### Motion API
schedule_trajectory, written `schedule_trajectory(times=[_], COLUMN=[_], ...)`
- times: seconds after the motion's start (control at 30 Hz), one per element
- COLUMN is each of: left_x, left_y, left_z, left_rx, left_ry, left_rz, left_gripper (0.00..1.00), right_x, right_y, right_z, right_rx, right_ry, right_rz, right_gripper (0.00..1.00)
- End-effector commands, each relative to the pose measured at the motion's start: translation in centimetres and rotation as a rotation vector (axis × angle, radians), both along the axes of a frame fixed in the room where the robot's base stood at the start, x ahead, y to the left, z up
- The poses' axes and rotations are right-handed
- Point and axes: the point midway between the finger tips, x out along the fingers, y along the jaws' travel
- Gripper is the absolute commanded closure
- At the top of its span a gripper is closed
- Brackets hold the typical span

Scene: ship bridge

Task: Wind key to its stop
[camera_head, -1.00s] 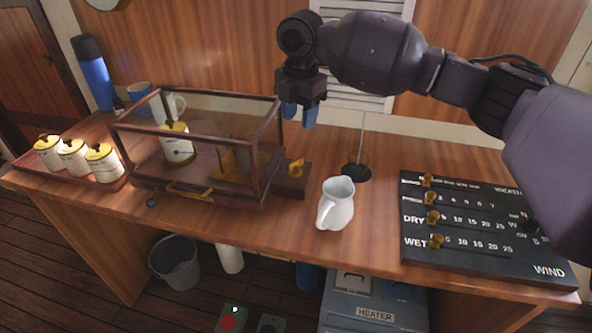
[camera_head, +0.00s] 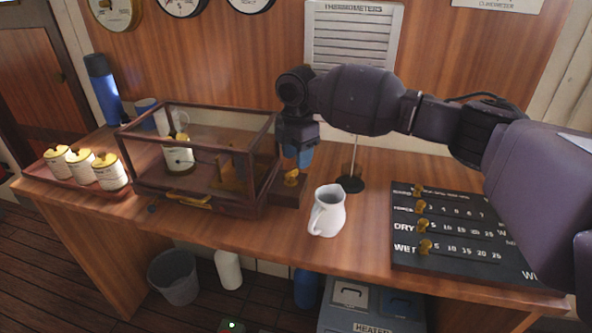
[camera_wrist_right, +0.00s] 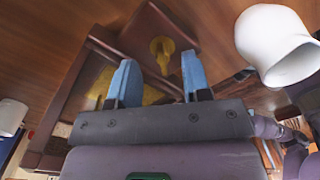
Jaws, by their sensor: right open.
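The yellow winding key (camera_head: 291,177) stands on a small dark wooden block (camera_head: 287,194) at the right end of the glass case (camera_head: 205,160). In the right wrist view the key (camera_wrist_right: 162,48) shows just beyond and between the blue fingertips. My right gripper (camera_head: 299,158) points down, close above the key, open and empty. Its two fingers (camera_wrist_right: 157,66) are apart in the right wrist view, with a gap to the key that I cannot measure. My left gripper is out of view.
A white jug (camera_head: 327,212) stands right of the block. A thin rod on a round black base (camera_head: 350,184) stands behind it. A black weather board (camera_head: 455,235) lies at the right. Lidded jars (camera_head: 108,171) sit on a tray at the left. Bare desk shows in front.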

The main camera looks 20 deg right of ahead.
Motion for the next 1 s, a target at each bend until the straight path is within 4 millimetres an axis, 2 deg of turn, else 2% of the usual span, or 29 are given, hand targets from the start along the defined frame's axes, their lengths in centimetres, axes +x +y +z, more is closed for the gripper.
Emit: schedule_trajectory(times=[0.03,0.1,0.3,0.7,1.0], left_x=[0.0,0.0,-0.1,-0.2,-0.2], left_y=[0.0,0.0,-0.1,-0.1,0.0], left_z=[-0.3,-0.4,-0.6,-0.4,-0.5], left_rx=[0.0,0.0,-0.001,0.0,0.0], left_ry=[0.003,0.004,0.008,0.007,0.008], left_rz=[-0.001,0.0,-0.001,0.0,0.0], left_gripper=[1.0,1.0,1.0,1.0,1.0], right_x=[0.0,0.0,0.0,0.0,0.0], right_y=[0.0,0.0,0.0,0.0,0.0], right_z=[-1.1,-2.1,-3.9,-4.3,-4.3], right_rx=[0.0,-0.001,-0.001,-0.001,0.0], right_ry=[0.003,0.003,0.001,-0.001,-0.001], right_rz=[0.0,0.0,0.0,0.001,0.001], right_gripper=[0.56,0.56,0.56,0.56,1.0])
